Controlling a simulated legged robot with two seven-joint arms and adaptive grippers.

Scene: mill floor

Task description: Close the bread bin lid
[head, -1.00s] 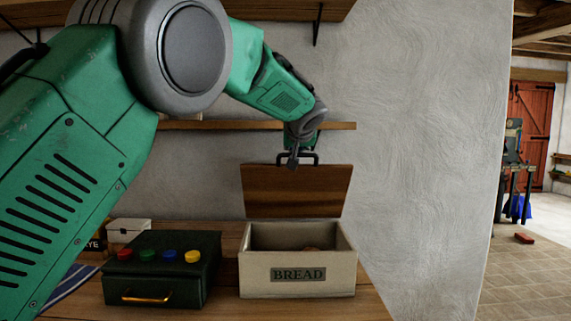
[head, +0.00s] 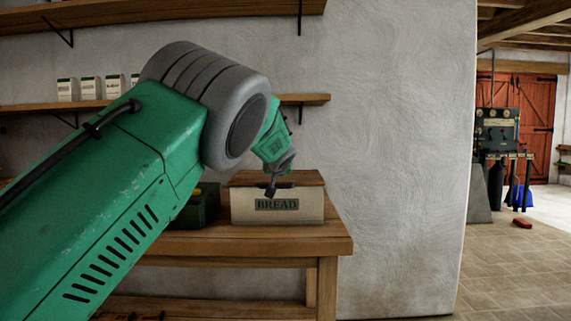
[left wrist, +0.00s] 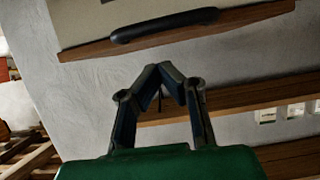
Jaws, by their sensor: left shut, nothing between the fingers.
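The cream bread bin (head: 305,208), labelled BREAD, stands on the wooden table. Its brown wooden lid (head: 308,179) lies flat across the top, and no opening shows. In the left wrist view the picture is inverted: the lid (left wrist: 245,20) runs along the bin's edge (left wrist: 90,22), with its dark handle (left wrist: 165,25) at the front. My right gripper is out of view.
A dark green box (head: 205,208) sits left of the bin, partly behind my left arm. A wall shelf (head: 305,99) with several small cartons hangs above. The table (head: 320,244) ends just right of the bin. Open tiled floor (head: 510,270) lies at right.

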